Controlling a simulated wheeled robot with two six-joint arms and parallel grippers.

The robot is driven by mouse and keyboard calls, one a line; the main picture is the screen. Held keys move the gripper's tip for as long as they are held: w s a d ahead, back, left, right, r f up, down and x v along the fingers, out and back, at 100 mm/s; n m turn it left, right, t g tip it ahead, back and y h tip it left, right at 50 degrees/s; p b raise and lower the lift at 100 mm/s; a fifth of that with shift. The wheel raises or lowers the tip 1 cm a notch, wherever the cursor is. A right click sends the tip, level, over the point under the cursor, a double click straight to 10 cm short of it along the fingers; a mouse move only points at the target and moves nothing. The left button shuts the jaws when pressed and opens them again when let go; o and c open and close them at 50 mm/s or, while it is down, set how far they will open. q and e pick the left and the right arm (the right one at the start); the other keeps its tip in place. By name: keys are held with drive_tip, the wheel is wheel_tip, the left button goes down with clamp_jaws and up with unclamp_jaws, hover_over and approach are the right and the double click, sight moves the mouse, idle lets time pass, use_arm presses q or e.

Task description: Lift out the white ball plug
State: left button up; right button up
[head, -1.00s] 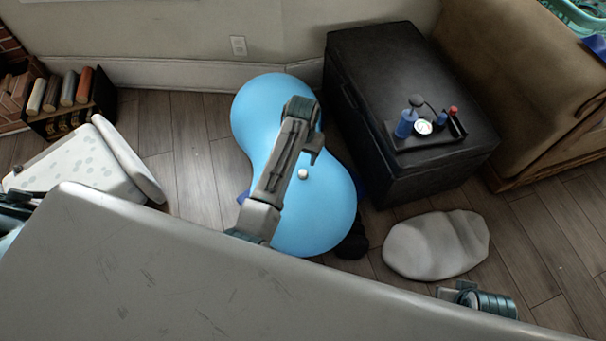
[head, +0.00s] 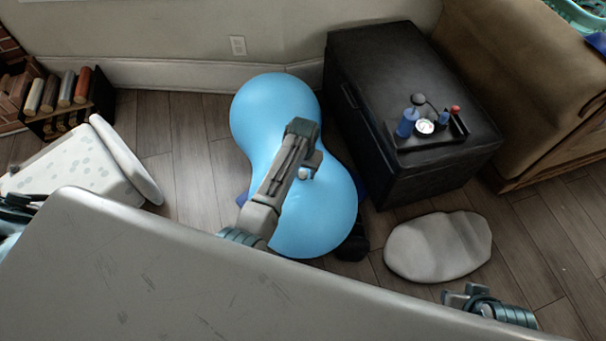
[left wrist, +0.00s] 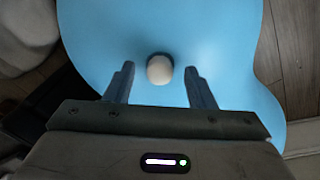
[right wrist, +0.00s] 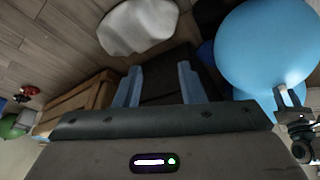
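The white ball plug (left wrist: 160,69) sits in the blue peanut-shaped ball (head: 272,112). In the left wrist view it shows as a pale round knob between and just beyond my fingertips. In the head view the plug (head: 304,173) is partly hidden by my left gripper (head: 312,168). My left gripper is open, with a finger on either side of the plug's line and a gap to each; I cannot tell the height left above it. My right gripper (right wrist: 159,84) is open and empty, away from the ball, which also shows in the right wrist view (right wrist: 262,50).
A black chest (head: 365,85) with a tray of small items (head: 425,133) stands right of the ball. A grey cushion (head: 438,247) lies on the floor. A white speckled object (head: 85,165) and a book crate (head: 68,112) are at left. A large grey surface (head: 200,285) fills the foreground.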

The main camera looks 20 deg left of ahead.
use_arm(q)
drive_tip(key=c, duration=0.9)
drive_tip(key=shift+c, duration=0.2)
drive_tip(key=shift+r, duration=0.15)
